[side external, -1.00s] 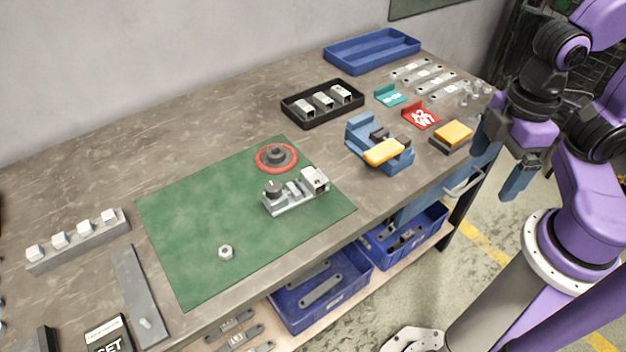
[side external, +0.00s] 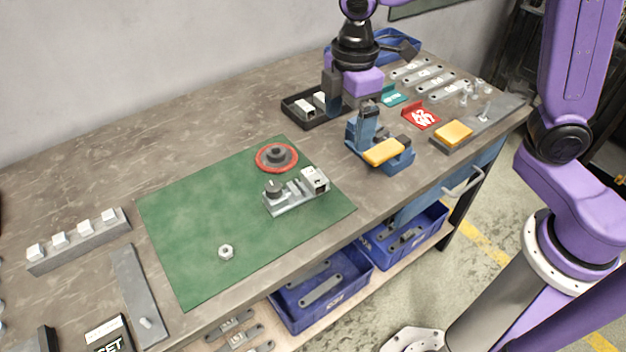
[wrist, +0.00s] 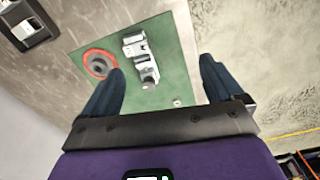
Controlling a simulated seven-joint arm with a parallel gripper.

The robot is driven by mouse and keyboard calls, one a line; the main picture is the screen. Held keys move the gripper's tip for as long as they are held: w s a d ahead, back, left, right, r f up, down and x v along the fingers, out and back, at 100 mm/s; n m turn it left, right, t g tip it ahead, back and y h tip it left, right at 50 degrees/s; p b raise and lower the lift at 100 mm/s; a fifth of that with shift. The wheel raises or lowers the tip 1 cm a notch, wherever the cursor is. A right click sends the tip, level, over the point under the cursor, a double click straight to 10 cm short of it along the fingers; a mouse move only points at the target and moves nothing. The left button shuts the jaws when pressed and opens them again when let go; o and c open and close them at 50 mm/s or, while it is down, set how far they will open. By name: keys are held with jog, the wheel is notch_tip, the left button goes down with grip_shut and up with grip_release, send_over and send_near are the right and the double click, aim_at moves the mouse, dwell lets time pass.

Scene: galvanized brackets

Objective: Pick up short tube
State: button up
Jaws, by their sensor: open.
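Short, pale square tubes with dark openings lie in a black tray (side external: 318,127) at the back of the bench. Two show in the side view, a nearer tube (side external: 304,107) and a second tube (side external: 320,101); my gripper hides the tray's right part. The wrist view catches a tube (wrist: 22,30) at its upper left corner. My gripper (side external: 350,104) is open and empty, pointing down above the bench between the tray and the blue clamp (side external: 400,165). In the wrist view nothing is between the fingers (wrist: 160,85) except the view of the mat beyond.
A green mat (side external: 200,220) bears a grey fixture (side external: 290,200), a red ring with a dark hub (side external: 277,156) and a nut (side external: 226,252). Flat brackets (side external: 440,85), a red holder (side external: 422,117) and a yellow block (side external: 455,132) stand right. The left rear bench is clear.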

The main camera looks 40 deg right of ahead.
jog(key=n, duration=0.1)
send_near(314, 176)
notch_tip(314, 176, down, 10)
jog(key=shift+r, duration=0.15)
dwell(0.7)
jog(key=c, duration=1.1)
